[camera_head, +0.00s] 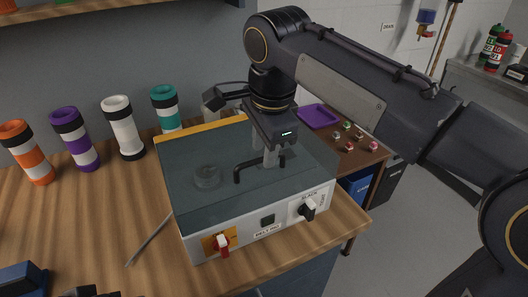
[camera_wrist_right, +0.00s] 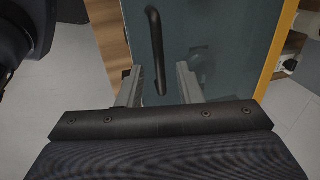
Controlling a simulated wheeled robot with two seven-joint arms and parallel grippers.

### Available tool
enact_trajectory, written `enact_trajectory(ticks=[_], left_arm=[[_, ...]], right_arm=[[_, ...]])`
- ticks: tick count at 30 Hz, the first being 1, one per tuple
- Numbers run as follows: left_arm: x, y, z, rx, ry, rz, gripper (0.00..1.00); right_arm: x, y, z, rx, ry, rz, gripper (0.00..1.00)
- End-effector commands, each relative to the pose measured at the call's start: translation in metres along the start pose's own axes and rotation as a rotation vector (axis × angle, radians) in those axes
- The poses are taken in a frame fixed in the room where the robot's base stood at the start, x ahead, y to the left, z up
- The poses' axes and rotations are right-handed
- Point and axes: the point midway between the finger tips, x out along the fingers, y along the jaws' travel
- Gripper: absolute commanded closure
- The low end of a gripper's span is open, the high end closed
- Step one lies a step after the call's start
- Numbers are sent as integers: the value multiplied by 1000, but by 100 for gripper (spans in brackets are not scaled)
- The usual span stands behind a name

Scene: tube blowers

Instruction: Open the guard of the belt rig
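The belt rig (camera_head: 250,236) is a pale box on the wooden bench, with a see-through bluish guard (camera_head: 185,165) lying closed over its top. A black bar handle (camera_head: 243,173) stands on the guard; it also shows in the right wrist view (camera_wrist_right: 154,40). My right gripper (camera_head: 273,158) points down over the guard at the handle's right end. In the right wrist view its two fingers (camera_wrist_right: 157,80) are apart, with the handle's end between them; contact cannot be told. A dark piece at the bottom left edge of the head view may be my left gripper (camera_head: 92,292); its fingers are hidden.
A red switch (camera_head: 222,244) and a black knob (camera_head: 308,210) sit on the rig's front. A thin rod (camera_head: 149,239) lies left of it. Several coloured tubes (camera_head: 124,129) stand behind left. A purple tray (camera_head: 318,117) lies beyond the rig. The bench's left front is mostly clear.

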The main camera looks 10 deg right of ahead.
Motion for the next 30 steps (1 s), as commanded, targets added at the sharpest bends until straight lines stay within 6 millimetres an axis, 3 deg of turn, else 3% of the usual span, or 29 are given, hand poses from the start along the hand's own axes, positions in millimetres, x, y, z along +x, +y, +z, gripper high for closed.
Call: enact_trajectory(ticks=[11,19,30], left_arm=[[1,-1,1,0,0,0,64],[1,-1,1,0,0,0,64],[-2,1,-1,0,0,0,64]], right_arm=[[10,0,0,0,-1,0,68],[10,0,0,0,-1,0,100],[7,-1,0,0,-1,4,100]])
